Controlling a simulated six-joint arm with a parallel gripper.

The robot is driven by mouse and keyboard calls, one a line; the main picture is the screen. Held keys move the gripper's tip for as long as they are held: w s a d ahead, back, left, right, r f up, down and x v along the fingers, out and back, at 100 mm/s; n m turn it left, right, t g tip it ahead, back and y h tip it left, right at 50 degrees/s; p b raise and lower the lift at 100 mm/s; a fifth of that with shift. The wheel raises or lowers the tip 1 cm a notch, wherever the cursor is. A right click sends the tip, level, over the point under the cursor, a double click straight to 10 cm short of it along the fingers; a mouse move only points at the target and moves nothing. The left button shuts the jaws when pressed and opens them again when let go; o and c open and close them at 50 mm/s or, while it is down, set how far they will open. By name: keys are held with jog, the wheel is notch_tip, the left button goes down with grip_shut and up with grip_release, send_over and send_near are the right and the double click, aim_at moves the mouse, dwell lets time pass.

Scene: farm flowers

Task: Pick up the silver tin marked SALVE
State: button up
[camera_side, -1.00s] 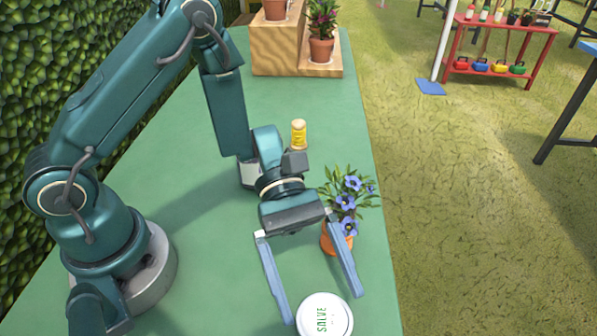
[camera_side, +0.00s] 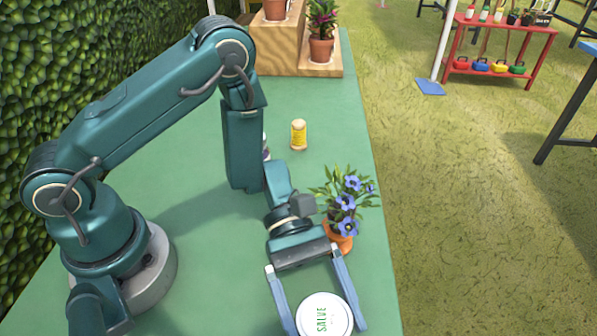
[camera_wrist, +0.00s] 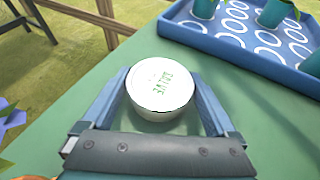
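The silver tin marked SALVE (camera_side: 324,315) is round, with a white lid and green letters, at the bottom of the side view on the green table. The wrist view shows it (camera_wrist: 161,88) upright between my fingers. My gripper (camera_side: 325,318) is open, its two blue-grey fingers on either side of the tin. In the wrist view my gripper (camera_wrist: 161,105) seems to have a small gap at the right finger; I cannot tell whether the left finger touches the tin.
A potted purple-flowered plant (camera_side: 345,208) stands close beside my gripper. A yellow-labelled container (camera_side: 298,135) stands further back on the table (camera_side: 320,100). A blue tray (camera_wrist: 236,45) with pots lies beyond the tin in the wrist view.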

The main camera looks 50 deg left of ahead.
jog(key=shift+c, duration=1.4)
jog(key=shift+r, duration=0.1)
